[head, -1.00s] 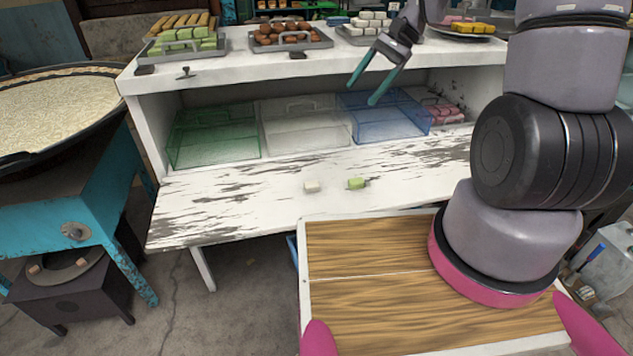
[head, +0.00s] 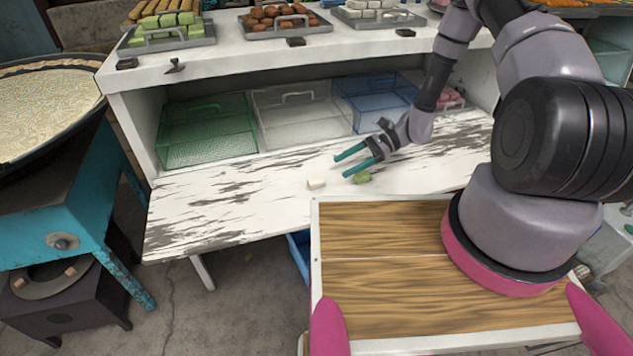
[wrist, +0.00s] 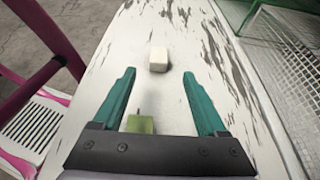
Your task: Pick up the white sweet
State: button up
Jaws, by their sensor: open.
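The white sweet (head: 316,184) is a small pale block lying on the worn white lower shelf (head: 230,205). In the wrist view the white sweet (wrist: 159,59) lies ahead of the fingertips, about midway between their lines. The green sweet (head: 361,177) lies to its right in the head view. In the wrist view the green sweet (wrist: 140,124) is close to the gripper's palm, between the fingers. My gripper (head: 342,166) is open and empty, with teal fingers low over the shelf, pointing left. Its fingers (wrist: 163,85) also show in the wrist view, short of the white sweet.
Green (head: 207,133), clear (head: 300,112) and blue (head: 372,98) trays stand along the back of the shelf. Trays of sweets sit on the counter above (head: 225,65). The shelf left of the white sweet is clear.

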aim_at(318, 179)
jog(key=x, duration=0.9)
grip_shut()
